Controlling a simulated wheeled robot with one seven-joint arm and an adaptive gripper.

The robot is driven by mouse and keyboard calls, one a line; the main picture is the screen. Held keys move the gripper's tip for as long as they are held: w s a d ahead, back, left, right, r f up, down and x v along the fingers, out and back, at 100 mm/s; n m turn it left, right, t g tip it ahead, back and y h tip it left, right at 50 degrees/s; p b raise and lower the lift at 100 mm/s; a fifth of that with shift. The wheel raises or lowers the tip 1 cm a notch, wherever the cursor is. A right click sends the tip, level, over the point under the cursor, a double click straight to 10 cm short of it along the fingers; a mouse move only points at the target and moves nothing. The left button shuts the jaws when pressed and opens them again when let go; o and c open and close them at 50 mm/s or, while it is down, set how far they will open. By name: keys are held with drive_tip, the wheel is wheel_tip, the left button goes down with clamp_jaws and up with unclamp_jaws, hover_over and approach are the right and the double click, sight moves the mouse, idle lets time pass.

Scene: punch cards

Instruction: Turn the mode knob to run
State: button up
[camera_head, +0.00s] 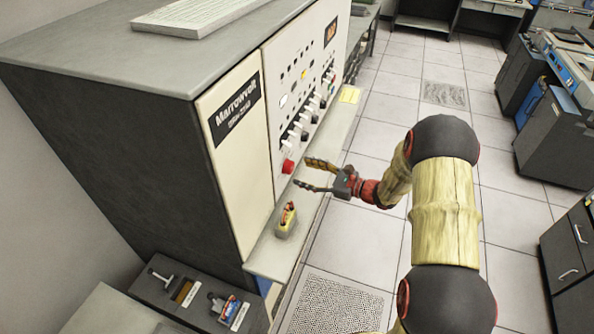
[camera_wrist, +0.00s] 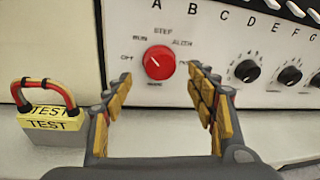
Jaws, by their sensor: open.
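The red mode knob (camera_wrist: 159,62) is on the cream front panel, ringed by printed labels including OFF, RUN and STEP. A small pale mark shows on its face, but I cannot tell surely which label it points to. In the head view the red knob (camera_head: 288,166) is low on the cabinet front. My gripper (camera_wrist: 160,76) is open and empty, its yellow-padded fingers on either side of the knob in the picture. In the head view my gripper (camera_head: 301,172) points at the panel and appears just short of the knob, with no visible contact.
A yellow TEST padlock (camera_wrist: 45,122) with a red shackle stands on the ledge left of my gripper; it also shows in the head view (camera_head: 284,224). Black knobs (camera_wrist: 247,71) line the panel to the right. The ledge (camera_head: 268,262) runs below the panel.

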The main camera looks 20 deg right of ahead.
drive_tip(key=v, duration=0.7)
drive_tip(key=shift+s+d, duration=0.15)
drive_tip(key=shift+s, duration=0.05)
drive_tip(key=s+a+f+n+g+h+b, duration=0.1)
drive_tip(key=s+a+f+n+g+h, duration=0.15)
drive_tip(key=s+n+g, duration=0.55)
drive_tip(key=s+a+f+n+g+h+b, duration=0.1)
drive_tip(key=s+a+n+g, duration=0.2)
drive_tip(key=s, duration=0.9)
drive_tip(key=s+d+r+n+t+h+b, duration=0.1)
drive_tip(key=s+r+n+h+b, duration=0.5)
drive_tip(key=s+n, duration=0.35)
drive_tip(key=s+a+r+n+t+h+b, duration=0.2)
drive_tip(key=a+r+n+t+b, duration=0.2)
drive_tip(key=b, duration=0.1)
drive_tip(key=shift+s+r, duration=0.3)
drive_tip(key=shift+r, duration=0.05)
